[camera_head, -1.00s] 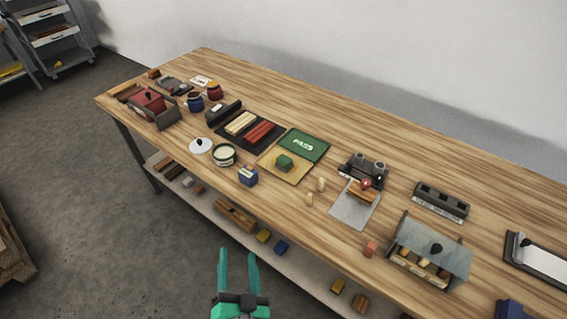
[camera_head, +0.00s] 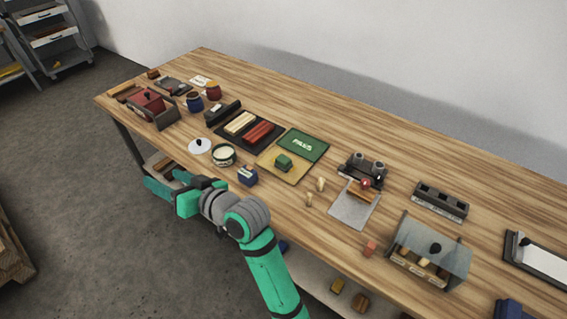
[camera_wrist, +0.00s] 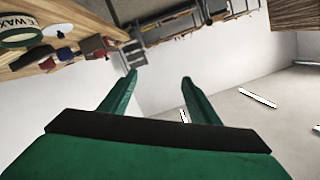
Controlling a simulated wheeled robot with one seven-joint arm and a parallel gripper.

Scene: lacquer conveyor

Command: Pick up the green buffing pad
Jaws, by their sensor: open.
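The green buffing pad (camera_head: 283,162), a small green block, sits on a tan mat (camera_head: 290,178) beside a green mat marked PASS (camera_head: 317,150), in the middle of the table. My gripper (camera_head: 158,186) is off the table's front edge, left of the pad and lower, pointing left. In the wrist view my gripper (camera_wrist: 158,76) has its two fingers spread apart with nothing between them. The pad is not recognisable in the wrist view.
A wax tin (camera_head: 223,155), a blue block (camera_head: 247,176) and a white lid (camera_head: 199,146) stand near the front edge. A dark tray (camera_head: 229,137) with cream and red bars lies behind. Two small pegs (camera_head: 320,184) stand right of the tan mat.

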